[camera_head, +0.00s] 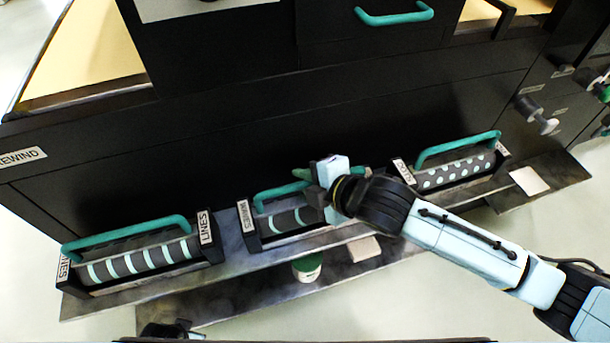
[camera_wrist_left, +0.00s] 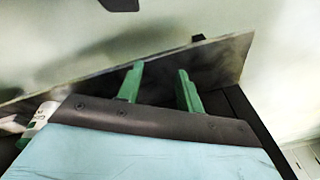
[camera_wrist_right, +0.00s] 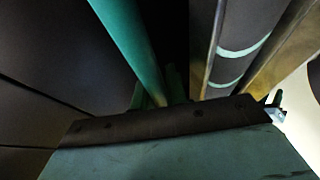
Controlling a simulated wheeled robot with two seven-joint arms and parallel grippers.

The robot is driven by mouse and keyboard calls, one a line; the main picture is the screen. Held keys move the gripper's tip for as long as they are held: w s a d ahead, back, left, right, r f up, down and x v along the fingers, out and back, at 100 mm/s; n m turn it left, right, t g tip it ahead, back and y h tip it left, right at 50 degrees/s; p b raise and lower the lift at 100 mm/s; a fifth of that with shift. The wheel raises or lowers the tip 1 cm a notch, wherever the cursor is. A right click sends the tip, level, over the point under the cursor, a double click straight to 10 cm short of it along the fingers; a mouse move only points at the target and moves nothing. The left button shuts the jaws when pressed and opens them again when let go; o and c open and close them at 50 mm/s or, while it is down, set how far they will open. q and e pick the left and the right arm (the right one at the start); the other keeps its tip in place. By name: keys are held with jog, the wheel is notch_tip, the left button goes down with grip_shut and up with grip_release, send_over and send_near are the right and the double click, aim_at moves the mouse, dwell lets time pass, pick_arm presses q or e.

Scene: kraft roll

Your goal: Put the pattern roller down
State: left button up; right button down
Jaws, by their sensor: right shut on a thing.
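The middle pattern roller (camera_head: 290,219) is dark with pale teal curved marks, in a black frame with a teal handle (camera_head: 272,194). My right gripper (camera_head: 306,175) is shut on that handle from above and hides its right part. In the right wrist view the handle (camera_wrist_right: 130,45) runs between the fingers (camera_wrist_right: 168,88), with the roller (camera_wrist_right: 240,45) beside it. The frame is at the shelf (camera_head: 232,247); I cannot tell whether it fully rests there. My left gripper (camera_wrist_left: 158,82) is open and empty, near a grey metal plate edge in the left wrist view.
A striped roller labelled LINES (camera_head: 140,260) stands to the left, and a dotted roller (camera_head: 455,172) to the right. A green-and-white round object (camera_head: 307,267) and a beige block (camera_head: 363,249) are at the lower shelf. A black cabinet front (camera_head: 220,140) rises behind.

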jog(key=shift+r, duration=0.15)
jog(key=c, duration=1.8)
grip_release()
jog(key=shift+f, duration=0.25)
jog(key=o, duration=0.4)
jog(key=shift+r, duration=0.1)
